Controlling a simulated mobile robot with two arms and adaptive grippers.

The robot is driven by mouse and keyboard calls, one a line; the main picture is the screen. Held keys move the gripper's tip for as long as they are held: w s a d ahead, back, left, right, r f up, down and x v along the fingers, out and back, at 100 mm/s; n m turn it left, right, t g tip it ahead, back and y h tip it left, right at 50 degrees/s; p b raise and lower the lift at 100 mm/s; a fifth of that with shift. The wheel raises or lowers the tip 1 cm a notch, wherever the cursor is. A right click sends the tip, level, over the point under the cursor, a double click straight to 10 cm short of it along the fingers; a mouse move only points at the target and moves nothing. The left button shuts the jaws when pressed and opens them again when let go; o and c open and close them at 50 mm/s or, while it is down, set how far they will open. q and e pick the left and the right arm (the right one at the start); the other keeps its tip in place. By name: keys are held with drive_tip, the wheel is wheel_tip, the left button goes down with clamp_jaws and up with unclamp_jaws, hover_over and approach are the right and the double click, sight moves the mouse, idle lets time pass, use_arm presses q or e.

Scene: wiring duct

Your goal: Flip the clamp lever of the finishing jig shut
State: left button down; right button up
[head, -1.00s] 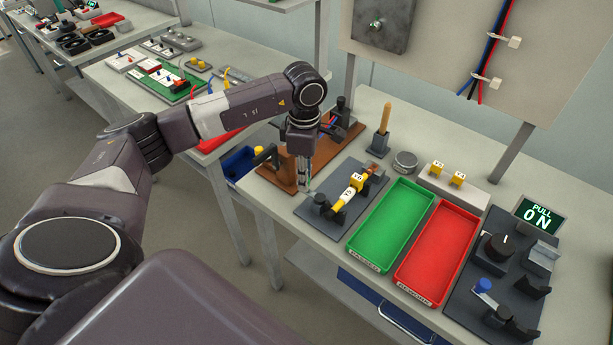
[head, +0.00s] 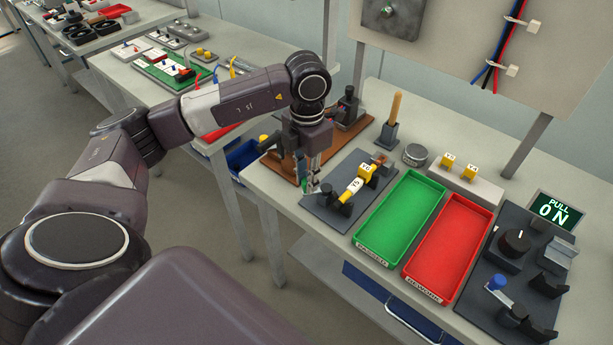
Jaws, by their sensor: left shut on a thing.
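The finishing jig is a dark plate (head: 348,216) at the near edge of the bench in the head view. A yellow-and-white labelled part (head: 358,184) lies across its dark supports. My left gripper (head: 309,189) points down at the jig's left side, beside a dark knob (head: 326,189). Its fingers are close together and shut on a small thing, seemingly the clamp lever. The fingers hide most of it, so its exact angle cannot be told. My right gripper is not in view.
A green tray (head: 366,246) and a red tray (head: 425,293) stand right of the jig. A brown board (head: 349,136) with dark fixtures lies behind my left gripper. A wooden-handled tool (head: 394,107) stands upright at the back. A dark control panel (head: 485,285) is at far right.

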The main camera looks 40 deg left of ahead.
use_arm(q)
drive_tip(key=shift+s+d+r+n, duration=0.1)
drive_tip(key=shift+d+n, duration=0.15)
drive_tip(key=shift+n, duration=0.45)
drive_tip(key=c, duration=1.8)
unclamp_jaws()
drive_tip(key=shift+s, duration=0.1)
drive_tip(key=shift+o, duration=0.2)
wheel_tip(320, 180, up, 12)
